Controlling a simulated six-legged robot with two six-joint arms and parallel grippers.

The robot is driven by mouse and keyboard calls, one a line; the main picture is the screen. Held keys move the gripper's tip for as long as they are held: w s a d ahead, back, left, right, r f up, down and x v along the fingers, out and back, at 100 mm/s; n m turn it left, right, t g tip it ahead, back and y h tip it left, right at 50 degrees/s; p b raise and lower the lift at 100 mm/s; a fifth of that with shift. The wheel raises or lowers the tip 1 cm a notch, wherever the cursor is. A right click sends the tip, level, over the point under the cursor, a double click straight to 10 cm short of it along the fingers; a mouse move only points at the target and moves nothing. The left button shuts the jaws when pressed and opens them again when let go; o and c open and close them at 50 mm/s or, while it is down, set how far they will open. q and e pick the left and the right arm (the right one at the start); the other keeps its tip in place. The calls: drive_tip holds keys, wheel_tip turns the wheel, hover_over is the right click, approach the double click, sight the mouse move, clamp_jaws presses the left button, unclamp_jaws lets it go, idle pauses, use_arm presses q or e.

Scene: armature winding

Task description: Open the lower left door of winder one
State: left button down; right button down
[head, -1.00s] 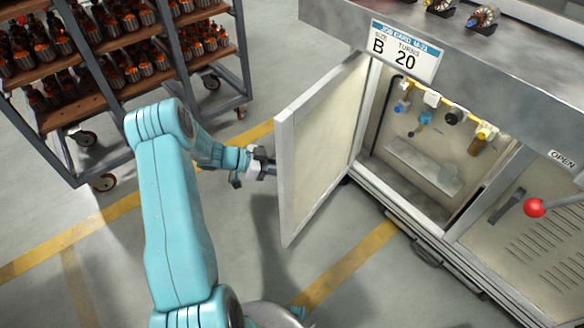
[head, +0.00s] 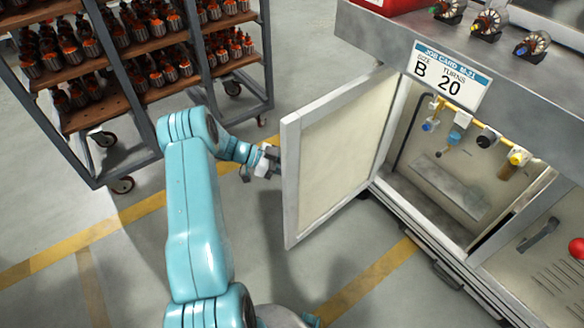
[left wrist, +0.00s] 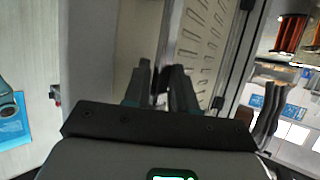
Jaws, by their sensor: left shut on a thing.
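The lower left door (head: 340,150) of the winder cabinet (head: 455,205) stands swung wide open, a pale panel with a grey frame. My left gripper (head: 272,162) is at the door's outer face, near its free edge. It is shut on the door handle, which the door edge and fingers mostly hide in the head view. In the left wrist view the two dark fingers (left wrist: 160,88) are close together against the door's outer side (left wrist: 195,45), which has slots. My right gripper is not in view.
Inside the cabinet, several coloured fittings hang from a yellow rail (head: 475,127). A job card (head: 449,76) reads B, 20 turns. A wheeled rack (head: 140,95) of wound armatures stands behind my left arm. Floor between rack and door is clear.

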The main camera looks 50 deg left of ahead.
use_arm(q)
drive_tip(key=shift+w+r, duration=0.2)
drive_tip(key=shift+w, duration=0.15)
drive_tip(key=c, duration=1)
unclamp_jaws()
drive_tip(key=shift+c, duration=0.2)
drive_tip(key=shift+o, duration=0.2)
drive_tip(key=shift+w+f, duration=0.1)
drive_tip(key=shift+f, duration=0.05)
drive_tip(key=shift+s+d, duration=0.1)
drive_tip(key=shift+s, duration=0.1)
drive_tip(key=p+v, duration=0.1)
drive_tip(key=v, duration=1.5)
drive_tip(key=shift+p, duration=0.4)
drive_tip(key=shift+s+f, duration=0.1)
drive_tip(key=shift+s, duration=0.05)
